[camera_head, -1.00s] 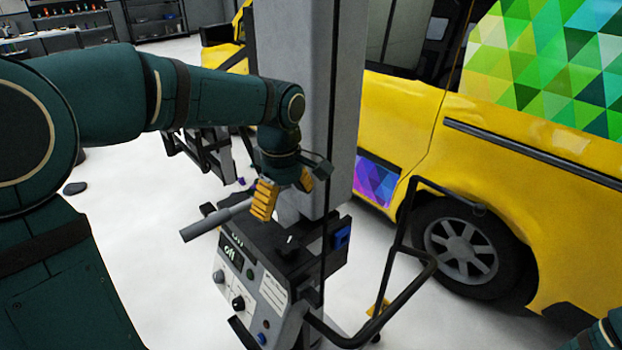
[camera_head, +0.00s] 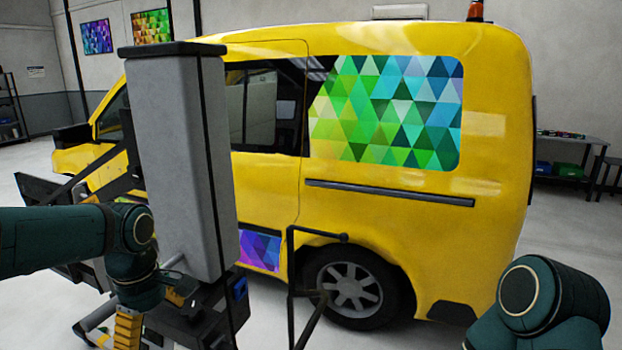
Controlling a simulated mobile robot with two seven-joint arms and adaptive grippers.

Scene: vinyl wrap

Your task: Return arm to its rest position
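My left arm comes in from the left with its wrist bent down. My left gripper (camera_head: 151,313) is low, in front of a grey column. Its yellow fingers are spread apart, so it looks open. A pale grey tube (camera_head: 95,317) lies just left of the nearer finger; I cannot tell whether it touches the gripper. The machine at the column's foot (camera_head: 208,318) is partly hidden by my wrist and cut by the bottom edge. My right arm shows only as a dark green elbow at the lower right; its gripper is out of view.
The tall grey column (camera_head: 180,170) stands close to my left arm. A black tubular handle (camera_head: 291,275) rises right of it. The yellow van (camera_head: 400,225) stands behind, with a patterned window (camera_head: 390,112). Grey floor lies open between handle and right arm.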

